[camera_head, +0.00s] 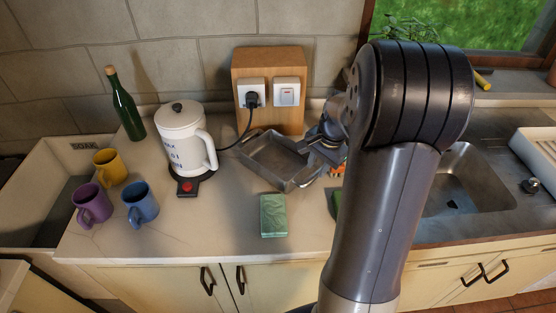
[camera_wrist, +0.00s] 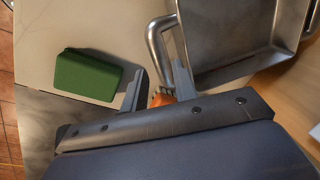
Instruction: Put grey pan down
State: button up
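The grey pan (camera_head: 272,161) is a rectangular metal pan that appears to lie on the counter, in front of the wooden socket box and right of the kettle. In the wrist view, the pan (camera_wrist: 230,40) fills the upper right, with its looped handle (camera_wrist: 153,42) toward my gripper. My gripper (camera_wrist: 158,88) has its two fingers apart, with the lower part of the handle between them, closer to the right finger. I cannot tell whether a finger touches it. In the head view, my arm hides part of my gripper beside the pan's right side.
A white kettle (camera_head: 182,143), a green bottle (camera_head: 126,110) and yellow (camera_head: 110,166), purple (camera_head: 92,204) and blue (camera_head: 140,204) mugs stand left. A green block (camera_head: 273,216) lies in front of the pan. The wooden box (camera_head: 268,63) stands behind; the sink (camera_head: 455,190) is right.

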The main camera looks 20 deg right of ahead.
aim_at(313, 175)
jog(key=shift+w+a+f+p, duration=0.1)
jog(key=shift+w+f+p, duration=0.15)
jog(key=shift+f, duration=0.75)
jog(key=shift+w+a+f+p, duration=0.1)
jog(key=shift+f+p, duration=0.1)
jog(key=shift+f, duration=0.85)
jog(key=shift+w+a+f+p, duration=0.1)
jog(key=shift+w+f+p, duration=0.15)
jog(key=shift+f, duration=0.75)
jog(key=shift+c, duration=0.2)
grip_shut()
